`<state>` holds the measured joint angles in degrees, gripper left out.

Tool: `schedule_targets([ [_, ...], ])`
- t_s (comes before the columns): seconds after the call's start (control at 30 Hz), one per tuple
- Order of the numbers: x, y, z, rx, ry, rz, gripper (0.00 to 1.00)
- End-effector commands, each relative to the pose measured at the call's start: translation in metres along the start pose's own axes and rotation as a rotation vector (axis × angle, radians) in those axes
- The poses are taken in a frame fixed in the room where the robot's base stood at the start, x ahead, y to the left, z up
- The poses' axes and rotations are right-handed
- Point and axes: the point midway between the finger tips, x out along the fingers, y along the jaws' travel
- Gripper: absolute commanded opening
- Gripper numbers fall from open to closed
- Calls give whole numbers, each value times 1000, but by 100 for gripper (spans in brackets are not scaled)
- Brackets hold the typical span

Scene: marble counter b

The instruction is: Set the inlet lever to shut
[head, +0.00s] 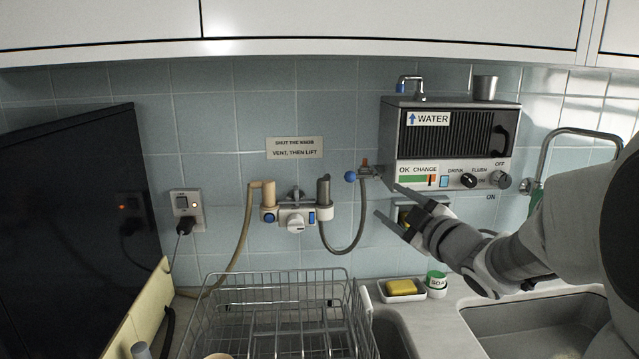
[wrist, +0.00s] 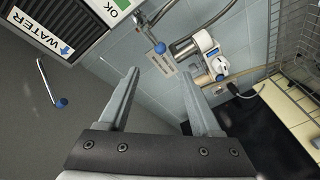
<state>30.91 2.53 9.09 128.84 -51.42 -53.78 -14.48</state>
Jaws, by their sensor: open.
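The inlet lever, tipped with a blue ball (head: 350,176), sits on a small wall valve (head: 367,171) left of the water unit. A grey hose runs down from the valve. In the head view the lever points left, roughly level. The blue ball also shows in the wrist view (wrist: 160,48), beyond the gap between my fingertips. My gripper (head: 387,201) is open and empty, right of and below the lever in the head view, and apart from it. Both fingers show in the wrist view (wrist: 159,73).
The water unit (head: 450,142) hangs right of the valve, close to my upper finger in the picture. A white filter manifold (head: 296,217) with hoses is on the wall to the left. A wire dish rack (head: 270,318), yellow sponge (head: 401,287) and sink (head: 540,328) lie below.

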Motion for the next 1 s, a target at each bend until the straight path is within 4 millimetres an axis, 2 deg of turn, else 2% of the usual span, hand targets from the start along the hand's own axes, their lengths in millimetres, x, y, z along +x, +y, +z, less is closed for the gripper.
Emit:
schedule_targets([
  [0.17, 16, -2, -2, -2, 18, -3, 65],
  [0.7, 127, -1, -4, 1, 16, -1, 65],
  [1.0, 166, -1, -5, 0, 15, -1, 65],
])
